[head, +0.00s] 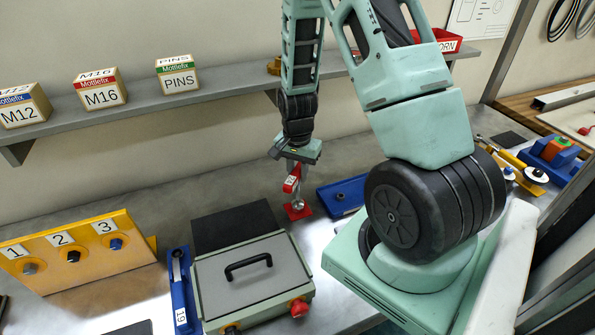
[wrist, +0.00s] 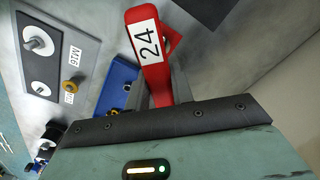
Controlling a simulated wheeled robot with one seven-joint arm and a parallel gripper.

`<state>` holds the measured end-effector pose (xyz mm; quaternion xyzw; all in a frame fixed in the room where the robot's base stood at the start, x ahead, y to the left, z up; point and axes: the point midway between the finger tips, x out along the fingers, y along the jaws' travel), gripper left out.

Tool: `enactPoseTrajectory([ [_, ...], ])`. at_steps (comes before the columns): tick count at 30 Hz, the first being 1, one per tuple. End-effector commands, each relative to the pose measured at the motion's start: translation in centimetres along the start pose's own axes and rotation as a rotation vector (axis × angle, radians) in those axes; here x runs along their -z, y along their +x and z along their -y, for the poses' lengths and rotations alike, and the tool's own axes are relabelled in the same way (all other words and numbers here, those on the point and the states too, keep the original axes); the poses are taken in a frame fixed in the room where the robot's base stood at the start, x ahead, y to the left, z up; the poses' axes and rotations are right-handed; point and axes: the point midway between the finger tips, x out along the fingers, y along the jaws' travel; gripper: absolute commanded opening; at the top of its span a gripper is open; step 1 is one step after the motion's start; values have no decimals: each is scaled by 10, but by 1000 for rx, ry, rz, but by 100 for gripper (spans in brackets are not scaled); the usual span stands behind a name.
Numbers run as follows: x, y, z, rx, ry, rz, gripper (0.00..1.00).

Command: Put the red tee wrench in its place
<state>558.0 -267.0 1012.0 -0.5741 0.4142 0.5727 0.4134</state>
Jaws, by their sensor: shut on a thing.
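The red tee wrench (head: 291,183) hangs below my gripper (head: 294,168) in the head view, above the bench. My gripper is shut on it. In the wrist view the wrench (wrist: 148,45) shows a red body with a white label reading 24, between the fingers (wrist: 164,88). A small red square plate (head: 298,211) lies on the bench just under the wrench, with a bright round metal part above it. I cannot tell whether the wrench's lower end touches this plate. Part of the red plate (wrist: 173,37) shows behind the wrench in the wrist view.
A blue tray (head: 330,205) lies right of the wrench, partly behind my arm. A lidded case (head: 222,285) with a black handle stands in front, beside a blue holder (head: 178,262) marked 19. A yellow numbered rack (head: 120,224) is at left. A shelf (head: 215,82) with boxes runs behind.

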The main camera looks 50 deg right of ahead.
Motion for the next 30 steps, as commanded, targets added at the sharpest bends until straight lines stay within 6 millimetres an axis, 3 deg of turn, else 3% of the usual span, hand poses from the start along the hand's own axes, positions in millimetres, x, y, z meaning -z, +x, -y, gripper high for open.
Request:
enactPoseTrajectory([
  [12,0,3,0,0,-1,0,0],
  [13,0,3,0,0,-1,0,26],
  [15,0,3,0,0,-1,0,46],
  [16,0,3,0,0,-1,0,49],
  [25,0,1,0,-1,0,0,49],
  [30,0,-18,0,0,-1,0,49],
])
